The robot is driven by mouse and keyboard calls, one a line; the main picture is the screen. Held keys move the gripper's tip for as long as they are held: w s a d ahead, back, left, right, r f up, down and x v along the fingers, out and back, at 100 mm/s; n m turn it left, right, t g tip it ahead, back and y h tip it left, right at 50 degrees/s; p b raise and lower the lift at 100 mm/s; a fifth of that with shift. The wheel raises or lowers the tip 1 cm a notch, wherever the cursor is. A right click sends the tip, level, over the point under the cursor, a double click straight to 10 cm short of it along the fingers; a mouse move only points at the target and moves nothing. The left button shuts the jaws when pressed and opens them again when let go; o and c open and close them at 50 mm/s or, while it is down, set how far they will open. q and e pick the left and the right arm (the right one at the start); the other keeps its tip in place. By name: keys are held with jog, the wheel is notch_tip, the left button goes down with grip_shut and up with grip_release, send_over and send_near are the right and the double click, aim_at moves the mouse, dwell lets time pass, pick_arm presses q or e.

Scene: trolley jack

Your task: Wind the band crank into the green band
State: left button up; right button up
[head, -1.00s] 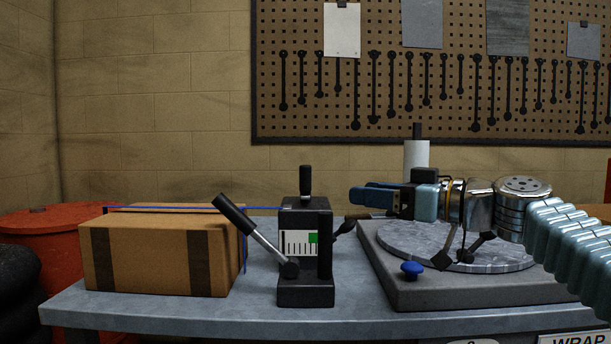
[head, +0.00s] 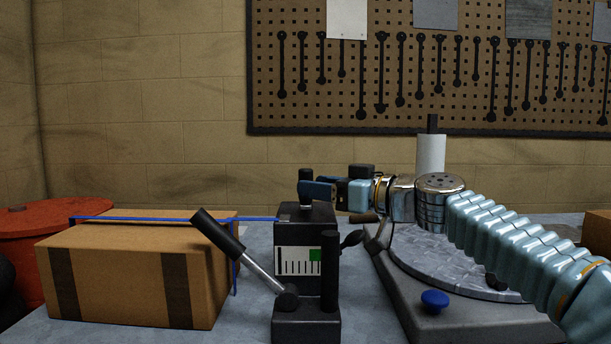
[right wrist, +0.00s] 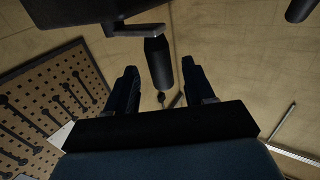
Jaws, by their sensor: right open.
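The band crank's black upright grip (head: 306,176) stands on top of the black tensioner box (head: 305,216). The box front has a white scale (head: 293,262) with the green band (head: 315,254) near its right end; I cannot make out a pointer clearly. My right gripper (head: 318,189) reaches in from the right at the crank grip, fingers open. In the right wrist view the crank grip (right wrist: 158,62) hangs from its metal arm (right wrist: 136,30) between the two apart fingers. My left gripper is out of view.
A lever with a black grip (head: 218,235) leans left from the tensioner base. A brown carton (head: 115,275) with a blue band (head: 170,218) stands left. A turntable unit (head: 470,265) with a blue knob (head: 435,300) is right. A pegboard (head: 400,100) hangs behind.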

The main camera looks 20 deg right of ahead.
aim_at(305, 204)
jog(key=shift+p+x, duration=0.4)
jog(key=shift+x, duration=1.35)
grip_shut()
